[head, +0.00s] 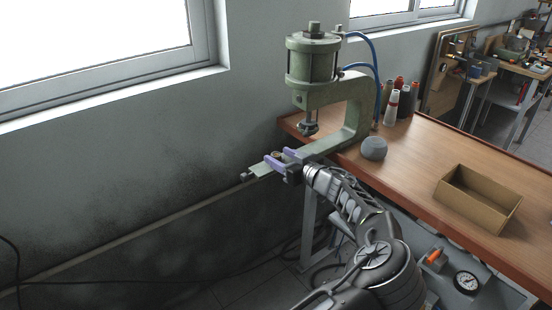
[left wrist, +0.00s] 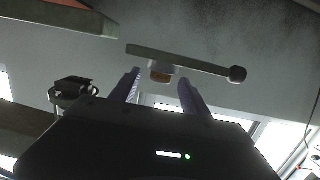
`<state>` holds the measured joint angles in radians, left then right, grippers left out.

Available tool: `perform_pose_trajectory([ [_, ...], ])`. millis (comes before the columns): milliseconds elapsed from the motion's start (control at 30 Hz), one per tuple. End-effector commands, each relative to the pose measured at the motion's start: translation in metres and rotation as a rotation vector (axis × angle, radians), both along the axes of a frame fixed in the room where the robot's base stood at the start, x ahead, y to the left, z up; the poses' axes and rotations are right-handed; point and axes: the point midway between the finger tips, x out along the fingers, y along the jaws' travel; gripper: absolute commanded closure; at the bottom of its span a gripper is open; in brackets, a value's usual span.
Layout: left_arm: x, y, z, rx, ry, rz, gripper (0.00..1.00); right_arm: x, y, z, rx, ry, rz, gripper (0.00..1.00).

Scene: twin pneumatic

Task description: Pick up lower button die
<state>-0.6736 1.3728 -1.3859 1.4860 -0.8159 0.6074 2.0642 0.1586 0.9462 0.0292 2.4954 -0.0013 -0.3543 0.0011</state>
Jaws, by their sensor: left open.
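The green press (head: 358,108) stands at the table's left corner, its lower arm (head: 262,169) reaching out past the edge. A small round die (head: 277,154), apparently the lower button die, sits near the end of that lower arm. In the left wrist view a gap shows between the die and each finger of the gripper (left wrist: 160,78). My right gripper is not in view.
The press's upper ram (head: 307,129) hangs above and right of my left gripper. A grey dome (head: 374,148), several thread cones (head: 391,108) and an empty cardboard box (head: 478,197) stand on the wooden table (head: 418,160). A grey wall is close behind the lower arm.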

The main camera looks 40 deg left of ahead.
Motion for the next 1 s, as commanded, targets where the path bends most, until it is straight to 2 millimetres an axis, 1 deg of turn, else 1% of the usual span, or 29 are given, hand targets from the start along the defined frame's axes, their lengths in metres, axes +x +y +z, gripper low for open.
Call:
perform_pose_trajectory([
  [267,-0.0002,0.0000,0.0002,0.000,0.000,0.001,0.46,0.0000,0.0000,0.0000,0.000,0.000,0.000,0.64],
  [900,-0.0002,0.0000,0.0002,0.000,0.000,0.001,0.97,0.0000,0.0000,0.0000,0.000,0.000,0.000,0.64],
  [933,-0.0002,0.0000,0.0002,0.000,0.000,0.001,1.00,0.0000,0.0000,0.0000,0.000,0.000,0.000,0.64],
  [1000,-0.0002,0.0000,0.0002,0.000,0.000,0.001,1.00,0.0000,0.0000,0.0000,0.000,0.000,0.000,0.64],
])
